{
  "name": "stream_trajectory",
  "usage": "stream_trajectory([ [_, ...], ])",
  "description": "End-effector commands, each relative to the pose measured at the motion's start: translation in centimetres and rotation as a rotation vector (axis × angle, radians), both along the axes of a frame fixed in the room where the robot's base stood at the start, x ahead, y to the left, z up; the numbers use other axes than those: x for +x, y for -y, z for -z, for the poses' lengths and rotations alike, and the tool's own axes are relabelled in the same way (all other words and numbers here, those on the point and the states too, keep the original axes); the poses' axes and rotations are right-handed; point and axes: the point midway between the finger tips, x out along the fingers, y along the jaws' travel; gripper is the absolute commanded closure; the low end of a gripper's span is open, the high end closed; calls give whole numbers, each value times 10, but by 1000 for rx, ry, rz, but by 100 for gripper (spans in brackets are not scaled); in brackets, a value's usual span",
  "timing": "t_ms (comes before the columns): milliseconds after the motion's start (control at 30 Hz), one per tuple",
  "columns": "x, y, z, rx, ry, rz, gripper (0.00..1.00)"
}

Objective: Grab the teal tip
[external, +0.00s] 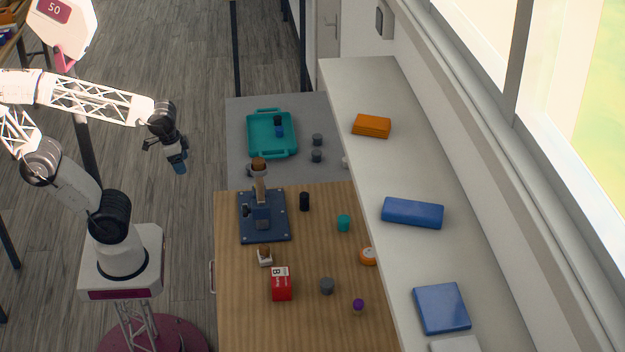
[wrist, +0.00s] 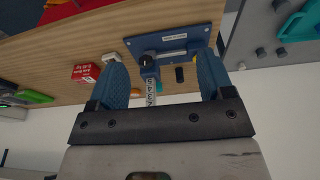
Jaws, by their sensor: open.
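A small teal cylinder, the likely teal tip (external: 343,223), stands upright on the wooden table, right of the black cylinder (external: 304,201). In the wrist view a bit of teal (wrist: 159,87) shows beside the lever stand's numbered arm, mostly hidden. My gripper (external: 180,165) is raised over the floor left of the table, well apart from the teal cylinder. In the wrist view its two blue fingers (wrist: 160,88) are spread wide with nothing held between them.
A blue-based lever stand (external: 263,215) stands between my gripper and the teal cylinder. A red box (external: 281,284), grey cylinder (external: 327,286), orange round item (external: 368,256) and purple-topped item (external: 358,306) are nearby. A teal tray (external: 252,150) lies behind. A white ledge (external: 385,170) borders the right.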

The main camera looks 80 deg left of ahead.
Motion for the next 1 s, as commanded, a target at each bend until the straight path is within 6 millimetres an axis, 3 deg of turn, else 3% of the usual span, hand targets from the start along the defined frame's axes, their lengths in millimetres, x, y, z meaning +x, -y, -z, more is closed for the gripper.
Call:
stream_trajectory([
  [300,0,0,-47,0,4,0,26],
  [567,23,-4,-52,86,-20,98,26],
  [767,56,-9,-58,204,-49,233,26],
  [1000,116,-11,-68,403,-105,467,26],
])
